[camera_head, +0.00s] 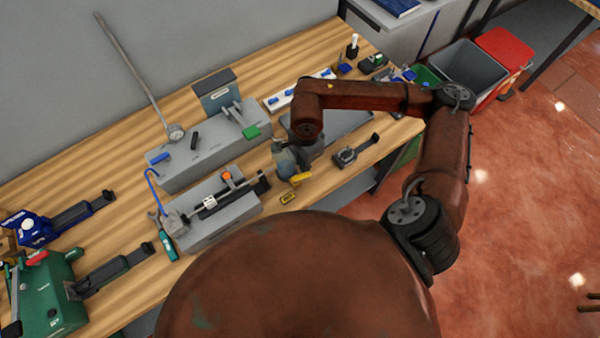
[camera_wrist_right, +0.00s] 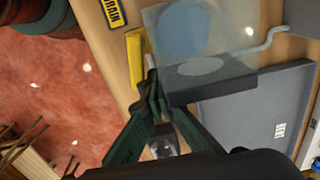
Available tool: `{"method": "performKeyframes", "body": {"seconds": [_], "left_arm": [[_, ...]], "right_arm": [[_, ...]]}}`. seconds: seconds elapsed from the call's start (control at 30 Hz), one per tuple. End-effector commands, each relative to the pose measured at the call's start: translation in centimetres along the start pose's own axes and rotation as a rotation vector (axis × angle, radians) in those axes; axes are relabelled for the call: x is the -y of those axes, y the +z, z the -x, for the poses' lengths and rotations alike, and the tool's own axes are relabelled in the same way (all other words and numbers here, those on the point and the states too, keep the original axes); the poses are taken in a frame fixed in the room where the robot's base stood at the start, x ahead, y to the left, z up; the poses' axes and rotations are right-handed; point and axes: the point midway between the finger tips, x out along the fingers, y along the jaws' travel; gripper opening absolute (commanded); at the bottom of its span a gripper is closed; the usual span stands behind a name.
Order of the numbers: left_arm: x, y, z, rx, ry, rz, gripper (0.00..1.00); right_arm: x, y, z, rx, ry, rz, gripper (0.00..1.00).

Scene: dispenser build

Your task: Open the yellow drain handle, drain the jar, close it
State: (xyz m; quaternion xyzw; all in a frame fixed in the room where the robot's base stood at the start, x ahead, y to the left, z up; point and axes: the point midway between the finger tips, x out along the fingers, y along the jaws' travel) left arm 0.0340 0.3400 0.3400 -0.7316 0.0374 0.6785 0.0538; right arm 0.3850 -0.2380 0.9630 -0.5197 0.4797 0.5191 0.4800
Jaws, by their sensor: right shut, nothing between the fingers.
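The yellow drain handle (camera_wrist_right: 135,58) lies along the base of the clear jar (camera_wrist_right: 205,35) in the right wrist view. The jar looks bluish inside; its liquid level cannot be told. The yellow handle also shows in the head view (camera_head: 301,178), beside the jar (camera_head: 287,167). A yellow DRAIN label (camera_wrist_right: 112,12) lies on the table nearby. My right gripper (camera_wrist_right: 153,84) is shut and empty, its fingertips close beside the handle and the jar's dark base. Whether they touch cannot be told. In the head view my right wrist partly covers the jar. My left gripper is not in view.
A grey tray (camera_wrist_right: 265,108) lies beside the jar, and a bent clear tube (camera_wrist_right: 265,40) runs from it. A grey fixture block (camera_head: 225,232) stands to the left on the wooden table. The table edge drops to the red floor (camera_wrist_right: 55,90).

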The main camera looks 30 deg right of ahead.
Motion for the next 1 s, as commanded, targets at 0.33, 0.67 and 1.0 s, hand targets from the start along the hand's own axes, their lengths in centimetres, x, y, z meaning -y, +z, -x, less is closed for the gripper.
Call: {"method": "performKeyframes", "body": {"seconds": [0.33, 0.67, 1.0], "left_arm": [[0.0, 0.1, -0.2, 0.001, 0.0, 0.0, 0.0], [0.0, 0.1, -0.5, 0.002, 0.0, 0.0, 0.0], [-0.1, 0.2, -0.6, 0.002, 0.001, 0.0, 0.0]], "right_arm": [[-0.7, 0.2, -0.1, 0.001, 0.002, 0.0, 0.0], [-1.2, 0.6, -0.1, 0.003, 0.004, 0.004, 0.0], [-1.7, 0.8, -0.1, 0.003, 0.003, 0.002, 0.0]]}}
